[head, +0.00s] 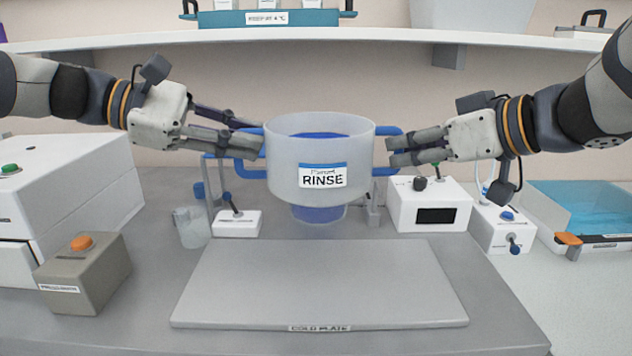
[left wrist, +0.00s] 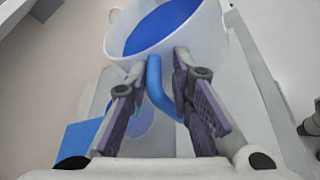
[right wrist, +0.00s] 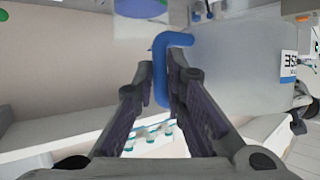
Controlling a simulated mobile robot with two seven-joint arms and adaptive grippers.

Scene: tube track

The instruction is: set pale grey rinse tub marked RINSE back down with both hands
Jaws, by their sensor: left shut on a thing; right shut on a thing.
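The pale grey rinse tub (head: 290,180), marked RINSE, is held up in the air behind the cold plate, and looks level. Blue content shows inside it, also in the left wrist view (left wrist: 160,27). My left gripper (head: 262,142) is shut on its left blue handle (left wrist: 157,90). My right gripper (head: 390,150) is shut on its right blue handle (right wrist: 160,75). In the right wrist view the tub's wall (right wrist: 235,60) is beside the fingers. Below the tub, a blue-filled clear vessel (head: 318,214) is partly hidden.
The cold plate (head: 320,285) lies bare in front. A grey box with an orange button (head: 85,270) and a clear beaker (head: 192,228) stand left. A white device with a dark display (head: 430,205) and a blue tray (head: 585,210) stand right. A shelf (head: 320,38) runs above.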

